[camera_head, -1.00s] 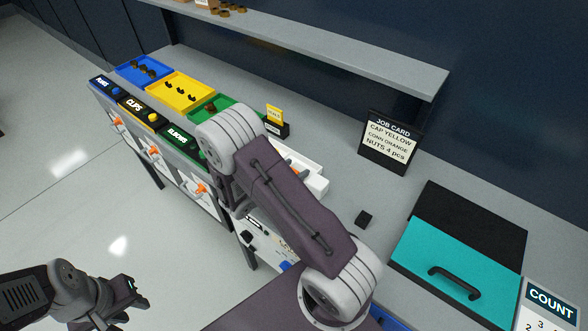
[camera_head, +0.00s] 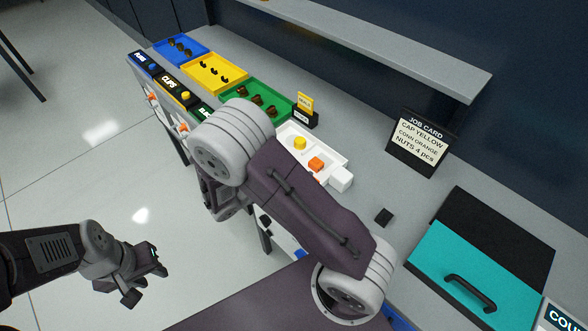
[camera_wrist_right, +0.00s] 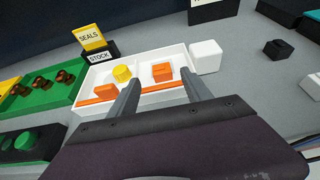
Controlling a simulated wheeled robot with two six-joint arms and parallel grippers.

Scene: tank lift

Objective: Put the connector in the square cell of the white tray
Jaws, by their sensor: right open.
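The white tray (camera_head: 340,160) is partly hidden behind my right arm; it also shows in the right wrist view (camera_wrist_right: 180,52). An orange block, seemingly the connector (camera_head: 315,163), is in the tray's right part. It shows in the wrist view (camera_wrist_right: 162,72) beyond and between my right fingers. A yellow cap (camera_wrist_right: 122,73) is to its left in the tray. My right gripper (camera_wrist_right: 160,80) is open and empty, with its fingers over the tray's near side. My left gripper (camera_head: 147,283) appears open and empty, over the floor away from the bench.
A white block (camera_wrist_right: 206,57) stands at the tray's right end. Another orange piece (camera_wrist_right: 105,92) and an orange strip show along the tray's near side. A green bin (camera_head: 230,92), a stock sign (camera_head: 306,110), a job card (camera_head: 420,140), a black block (camera_head: 384,217) and a teal-lidded box (camera_head: 450,260) stand around.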

